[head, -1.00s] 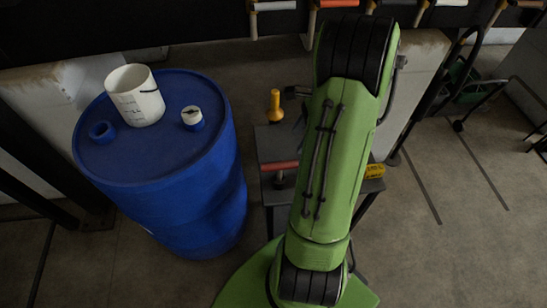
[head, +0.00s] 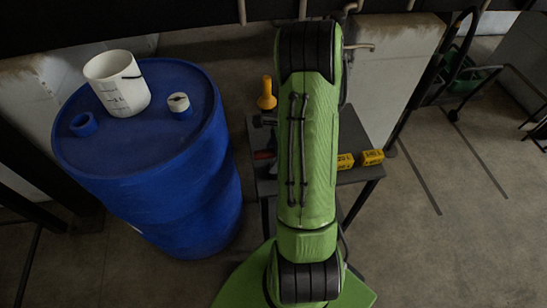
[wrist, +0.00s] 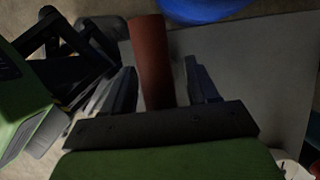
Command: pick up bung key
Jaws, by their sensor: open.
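A red-brown round bar (wrist: 151,60), apparently the bung key's handle, lies between my gripper's fingers in the wrist view. My gripper (wrist: 160,78) is open, with a dark finger on each side of the bar. A gap shows on the right side; whether the left finger touches the bar is hard to tell. In the head view only a small dark red part of the bar (head: 264,155) shows at the left edge of my green arm. My arm hides the rest of it and my gripper there.
A grey table (head: 350,175) holds the bar, an upright yellow-orange object (head: 267,93) and two yellow boxes (head: 372,157). A blue drum (head: 205,185) stands close on the left, carrying a white bucket (head: 120,85) and two small pieces. Open floor lies right.

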